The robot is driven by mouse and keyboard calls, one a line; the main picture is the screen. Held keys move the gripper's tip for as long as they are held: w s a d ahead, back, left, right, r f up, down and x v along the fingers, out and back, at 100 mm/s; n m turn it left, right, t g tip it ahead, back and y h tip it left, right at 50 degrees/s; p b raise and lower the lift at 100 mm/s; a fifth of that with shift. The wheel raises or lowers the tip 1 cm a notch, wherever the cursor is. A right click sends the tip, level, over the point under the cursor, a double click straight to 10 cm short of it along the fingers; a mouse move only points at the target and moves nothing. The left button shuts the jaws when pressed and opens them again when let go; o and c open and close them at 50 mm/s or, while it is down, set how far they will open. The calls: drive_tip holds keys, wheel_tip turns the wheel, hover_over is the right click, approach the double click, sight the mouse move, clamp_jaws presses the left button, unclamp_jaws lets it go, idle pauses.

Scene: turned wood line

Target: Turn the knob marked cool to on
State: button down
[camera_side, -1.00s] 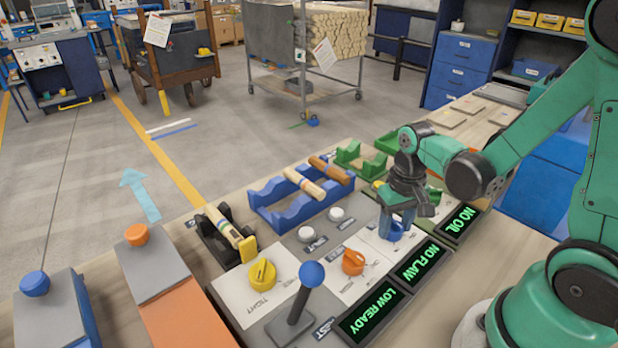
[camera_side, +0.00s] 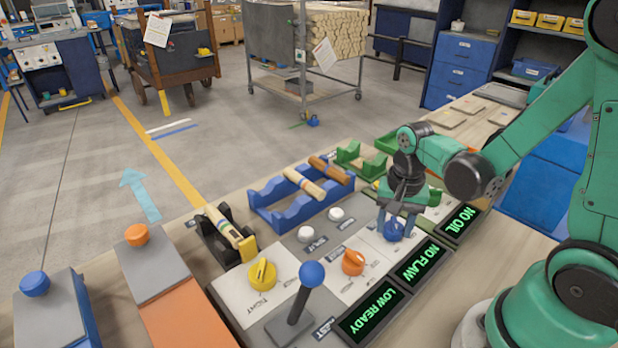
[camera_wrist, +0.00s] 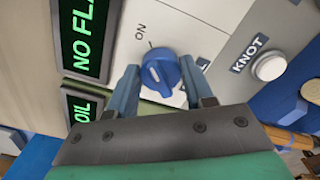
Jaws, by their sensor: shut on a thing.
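The blue knob (camera_side: 394,232) sits on a white plate of the control panel, beside the dark screens. In the wrist view the knob (camera_wrist: 160,76) lies between my two fingers, with the word ON printed on the plate beyond it. A white line on the knob's face slants roughly toward ON; I cannot tell whether it points exactly there. Another label beside the knob is mostly hidden by my finger, with only its end showing. My gripper (camera_side: 396,222) points down and is shut on the blue knob (camera_wrist: 158,82).
An orange knob (camera_side: 353,262), a yellow knob (camera_side: 262,274) and a blue-balled lever (camera_side: 311,274) stand left of my gripper. Screens reading NO OIL (camera_side: 459,222), NO FLAW (camera_side: 422,262) and LOW READY (camera_side: 373,311) line the near edge. A blue rack (camera_side: 290,213) holds turned pieces behind.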

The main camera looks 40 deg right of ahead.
sight(395, 222)
idle(0.4)
drive_tip(key=shift+c, duration=1.7)
unclamp_jaws()
drive_tip(key=shift+r, duration=2.85)
drive_tip(key=w+a+r+n+t, duration=0.2)
drive_tip(key=a+r+n+t, duration=0.4)
drive_tip(key=n, duration=0.5)
drive_tip(key=shift+a+r+n+t, duration=0.2)
drive_tip(key=shift+n+t, duration=0.1)
drive_tip(key=shift+t, duration=0.3)
